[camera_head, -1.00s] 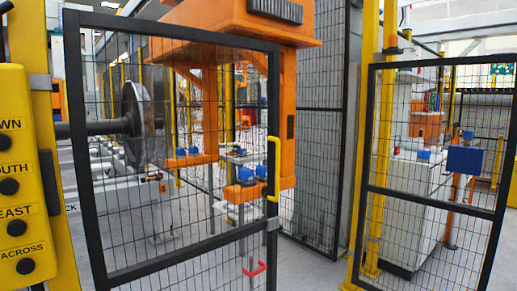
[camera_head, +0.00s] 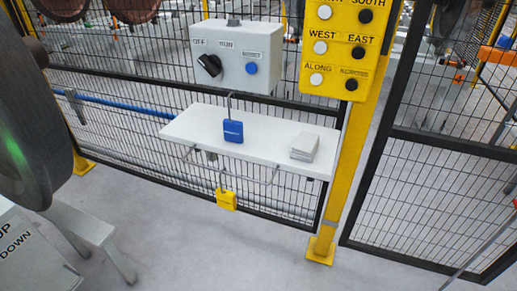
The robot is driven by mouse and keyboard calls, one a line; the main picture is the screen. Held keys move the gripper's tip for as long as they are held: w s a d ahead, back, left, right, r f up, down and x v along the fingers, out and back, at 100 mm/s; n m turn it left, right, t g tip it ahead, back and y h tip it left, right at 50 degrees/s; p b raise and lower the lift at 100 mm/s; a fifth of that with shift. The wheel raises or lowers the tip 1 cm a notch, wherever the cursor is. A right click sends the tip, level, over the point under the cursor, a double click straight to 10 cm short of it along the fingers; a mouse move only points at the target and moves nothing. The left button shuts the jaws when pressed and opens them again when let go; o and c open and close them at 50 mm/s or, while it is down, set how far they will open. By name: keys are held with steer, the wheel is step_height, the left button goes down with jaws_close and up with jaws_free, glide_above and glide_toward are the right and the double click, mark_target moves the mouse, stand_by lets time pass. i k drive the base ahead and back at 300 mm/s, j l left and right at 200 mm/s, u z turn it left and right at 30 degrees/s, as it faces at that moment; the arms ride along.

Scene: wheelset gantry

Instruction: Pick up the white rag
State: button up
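A small pale, off-white folded stack (camera_head: 304,147) lies near the right end of a white shelf (camera_head: 255,152). It looks like a folded rag, though its material is hard to tell at this size. Nothing covers it from above. My gripper is not in view.
Above the shelf are a grey switch box (camera_head: 233,62) and a yellow button panel (camera_head: 338,50) on a yellow post (camera_head: 340,180). Mesh fence stands behind. The floor in front is clear.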

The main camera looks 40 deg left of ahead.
mark_target(305, 149)
steer(key=u, duration=1.5)
